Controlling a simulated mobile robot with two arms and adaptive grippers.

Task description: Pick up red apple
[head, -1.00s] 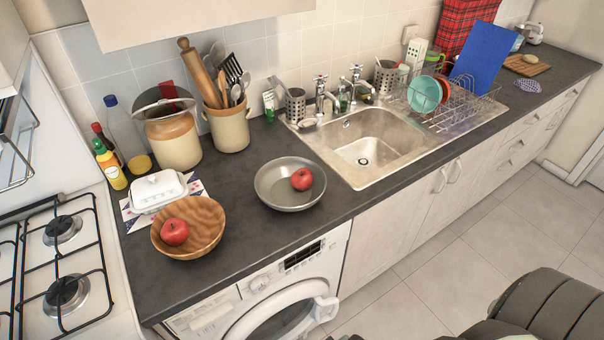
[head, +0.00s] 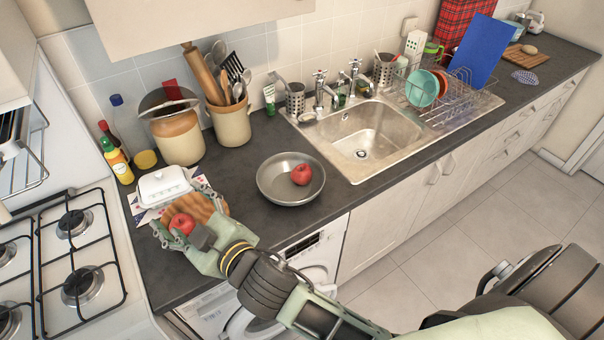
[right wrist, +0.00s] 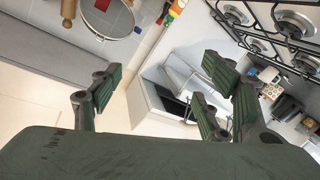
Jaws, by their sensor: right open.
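A red apple (head: 182,223) lies in the wooden bowl (head: 205,211) near the counter's left front, now partly behind my gripper. A second red apple (head: 301,174) sits in the grey metal pan (head: 274,188) to the right. My right gripper (head: 184,212) reaches in from the lower right and is open, its fingers spread over the bowl around the first apple. I cannot tell whether they touch it. In the right wrist view the open fingers (right wrist: 160,92) show no apple between them. My left gripper is not in view.
A white butter dish (head: 163,186) stands right behind the bowl. Bottles (head: 117,161), a lidded jar (head: 178,137) and a utensil pot (head: 231,122) stand farther back. The gas hob (head: 75,250) is at left, the sink (head: 375,130) at right.

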